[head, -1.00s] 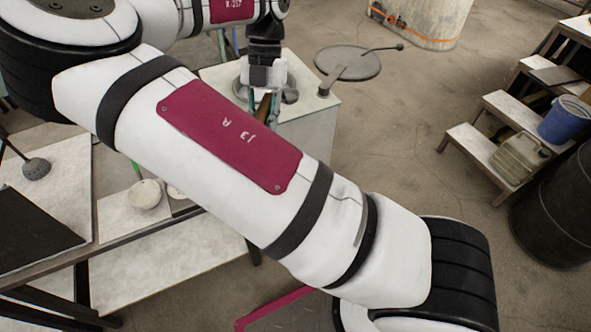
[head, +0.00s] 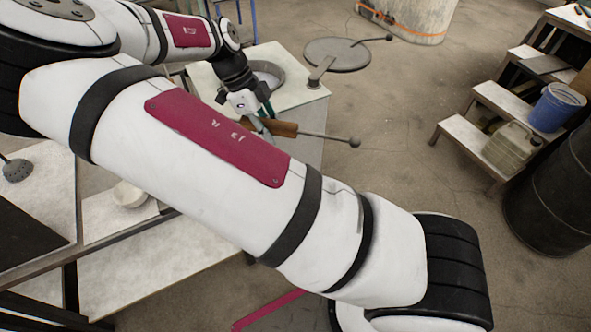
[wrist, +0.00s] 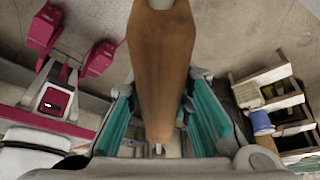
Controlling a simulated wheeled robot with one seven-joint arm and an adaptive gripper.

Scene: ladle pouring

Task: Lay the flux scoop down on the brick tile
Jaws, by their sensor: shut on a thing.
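The flux scoop has a brown wooden handle (head: 285,128) and a thin metal rod ending in a small round head (head: 355,142). My gripper (head: 257,123) is shut on the handle. The rod and head stick out to the right, past the edge of the pale stand and seemingly over the floor. In the wrist view the handle (wrist: 160,75) runs between my teal fingers (wrist: 158,128). I cannot pick out the brick tile; my arm hides part of the scene.
A round pot (head: 268,73) sits on the pale stand (head: 305,92), just behind my gripper. A grey round disc (head: 345,62) lies beyond it. A pale bench (head: 160,265) is partly under my arm. Steps (head: 470,145) hold a blue bucket (head: 556,108) at right. Floor between is clear.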

